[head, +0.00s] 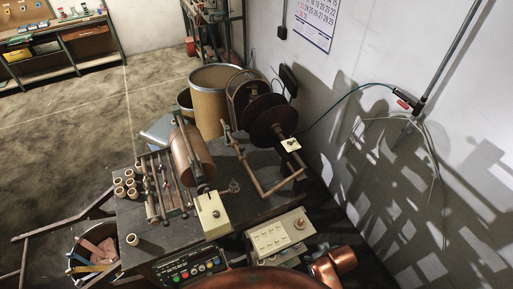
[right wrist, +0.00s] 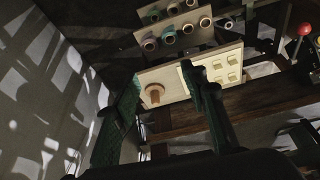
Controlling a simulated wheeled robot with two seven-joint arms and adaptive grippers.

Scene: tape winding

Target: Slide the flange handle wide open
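The winding machine has two dark round flanges, a rear one (head: 252,112) and a front one (head: 274,124). A small cream block (head: 291,145) with a dark spot sits at the front flange's axle end; it may be the flange handle, but I cannot tell for sure. A bent brown bar frame (head: 262,185) stands in front of the flanges. My right gripper (right wrist: 160,105) shows two dark fingers spread apart with nothing held between them. Behind the fingers is a cream control panel (right wrist: 180,82) with a round knob (right wrist: 154,94). My left gripper is out of view.
The dark table (head: 150,245) carries a brown roll (head: 192,155), a cream box (head: 212,215), a roller rack and several small spools. Tan drums (head: 217,95) stand behind. The wall (head: 400,140) is close on the right.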

